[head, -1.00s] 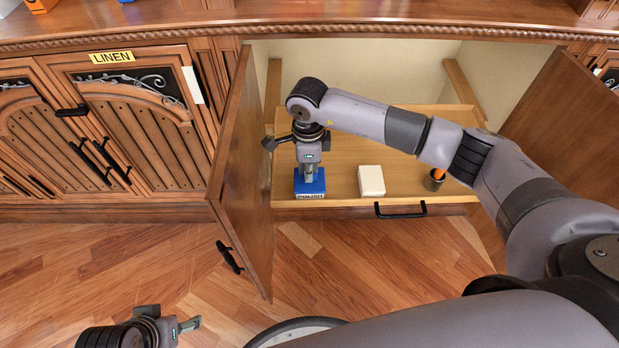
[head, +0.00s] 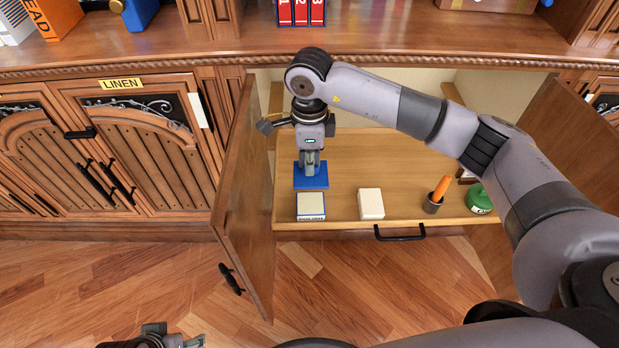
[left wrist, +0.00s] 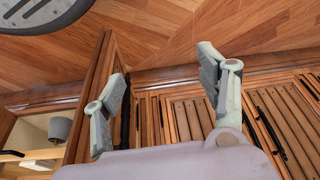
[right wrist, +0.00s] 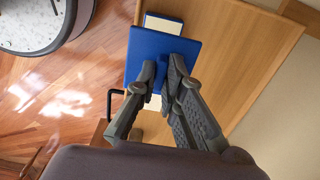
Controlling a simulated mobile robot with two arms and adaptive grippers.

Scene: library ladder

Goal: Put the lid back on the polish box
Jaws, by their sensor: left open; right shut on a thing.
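The polish box (head: 311,206) stands uncovered at the front left of the pulled-out drawer, with its pale inside showing and a label on its front. My right gripper (head: 311,168) is shut on the blue lid (head: 312,183), which shows just behind the box in the head view. In the right wrist view the lid (right wrist: 150,48) is held flat between the fingertips (right wrist: 162,76) and partly covers the box (right wrist: 163,25). My left gripper (left wrist: 165,80) is open and empty, low in front of the cabinet doors; only its top shows in the head view (head: 192,341).
A cream block (head: 371,204) sits right of the box in the drawer (head: 345,160). Further right are a dark cup with an orange stick (head: 434,200) and a green container (head: 479,199). The open left door (head: 245,195) stands close beside the drawer. Drawer space behind is clear.

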